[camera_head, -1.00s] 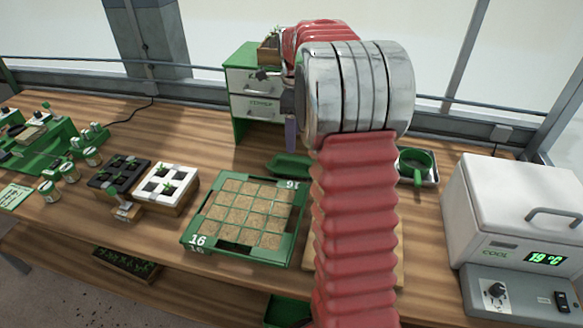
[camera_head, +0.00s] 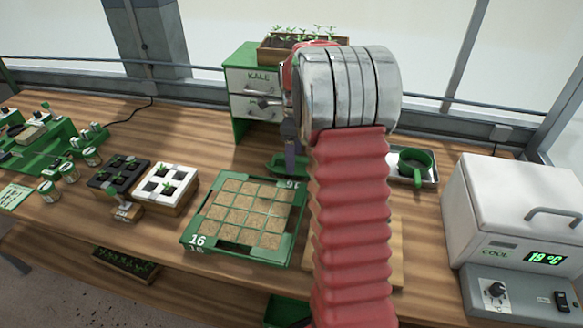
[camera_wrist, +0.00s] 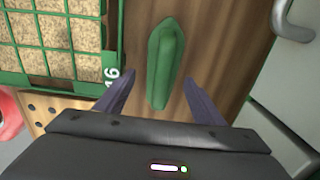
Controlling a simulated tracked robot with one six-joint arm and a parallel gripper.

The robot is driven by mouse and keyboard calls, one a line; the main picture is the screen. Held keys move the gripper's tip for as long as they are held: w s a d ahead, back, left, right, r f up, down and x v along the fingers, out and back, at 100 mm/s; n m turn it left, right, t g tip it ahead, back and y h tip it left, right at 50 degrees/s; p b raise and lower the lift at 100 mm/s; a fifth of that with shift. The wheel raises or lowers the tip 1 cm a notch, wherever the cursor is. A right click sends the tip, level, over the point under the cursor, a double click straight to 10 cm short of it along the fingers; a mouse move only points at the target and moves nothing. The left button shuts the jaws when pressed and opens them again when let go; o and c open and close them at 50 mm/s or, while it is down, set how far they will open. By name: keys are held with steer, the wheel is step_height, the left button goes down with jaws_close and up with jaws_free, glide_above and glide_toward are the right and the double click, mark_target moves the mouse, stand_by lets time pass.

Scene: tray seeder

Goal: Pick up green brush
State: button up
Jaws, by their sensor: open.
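The green brush (camera_wrist: 165,68) lies on the wooden bench in the wrist view, long and narrow with a raised green ridge along its middle. In the head view the brush (camera_head: 279,164) is partly hidden behind my gripper, just beyond the seed tray. My gripper (camera_wrist: 157,84) is open and empty, its two dark fingers apart on either side of the brush's lower end in the wrist picture. In the head view my gripper (camera_head: 290,158) hangs over the brush, partly covered by my arm. I cannot tell the height left between fingers and bench.
The green seed tray (camera_head: 190,235) with soil-filled cells lies close to the brush. A drawer cabinet (camera_head: 240,122) with a planted box on top stands behind. A metal tray (camera_head: 431,180) with a green cup sits at the right, beside a white cooler (camera_head: 500,210).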

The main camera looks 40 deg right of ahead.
steer(key=shift+f, duration=0.2)
steer(key=shift+w+d+f, duration=0.15)
steer(key=shift+f, duration=2.45)
steer(key=shift+c, duration=0.2)
steer(key=c, duration=1)
steer(key=shift+r, duration=0.15)
